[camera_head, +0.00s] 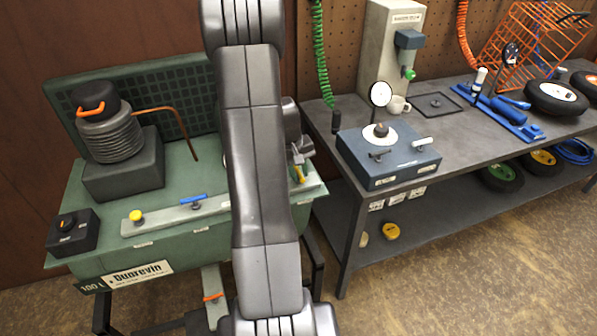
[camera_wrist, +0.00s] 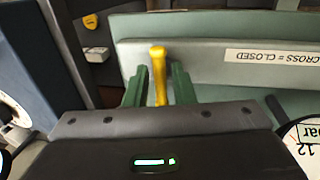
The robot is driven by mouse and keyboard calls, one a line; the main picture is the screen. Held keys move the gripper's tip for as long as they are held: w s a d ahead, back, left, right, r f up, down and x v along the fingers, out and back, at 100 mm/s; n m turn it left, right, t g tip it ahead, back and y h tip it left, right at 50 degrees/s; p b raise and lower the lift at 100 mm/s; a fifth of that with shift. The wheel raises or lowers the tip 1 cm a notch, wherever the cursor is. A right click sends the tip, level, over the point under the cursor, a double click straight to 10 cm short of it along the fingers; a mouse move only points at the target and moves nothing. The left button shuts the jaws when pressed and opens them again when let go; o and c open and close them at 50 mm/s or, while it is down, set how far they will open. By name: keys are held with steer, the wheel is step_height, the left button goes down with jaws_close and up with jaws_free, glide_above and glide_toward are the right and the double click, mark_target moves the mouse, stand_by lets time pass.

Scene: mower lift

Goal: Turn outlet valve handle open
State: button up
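A yellow valve handle (camera_wrist: 158,75) shows in the wrist view, a narrow lever with a rounded end in front of a grey-green plate. My gripper (camera_wrist: 159,82) has its two green fingers on either side of the handle, with small gaps showing, so it looks open around it. In the head view the yellow handle (camera_head: 300,174) is at the right end of the green tank's (camera_head: 85,258) front strip, partly hidden by my arm. The valve body is hidden. A label reading "CROSS = CLOSED" (camera_wrist: 273,57) is upside down beside the handle in the wrist view.
A blue handle (camera_head: 193,199) and a yellow knob (camera_head: 136,216) sit on the tank's front strip. A workbench (camera_head: 460,150) with a blue gauge box (camera_head: 388,160) stands close on the right. Part of a dial (camera_wrist: 303,140) shows at the wrist view's lower right.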

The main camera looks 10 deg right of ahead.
steer(key=shift+o, duration=0.8)
step_height(320, 180, up, 14)
steer(key=a, duration=0.2)
steer(key=shift+s+a+f+b, duration=0.25)
steer(key=shift+s+a+b, duration=0.1)
steer(key=shift+b, duration=0.1)
steer(key=shift+f, duration=0.1)
steer(key=d+f, duration=0.1)
steer(key=f, duration=0.8)
steer(key=d+f+p, duration=0.1)
steer(key=f, duration=0.3)
steer(key=shift+w+d+f, duration=0.15)
steer(key=shift+w+d, duration=0.1)
steer(key=shift+d, duration=0.1)
steer(key=shift+w+m, duration=0.1)
steer(key=shift+m, duration=0.2)
steer(key=shift+f, duration=0.1)
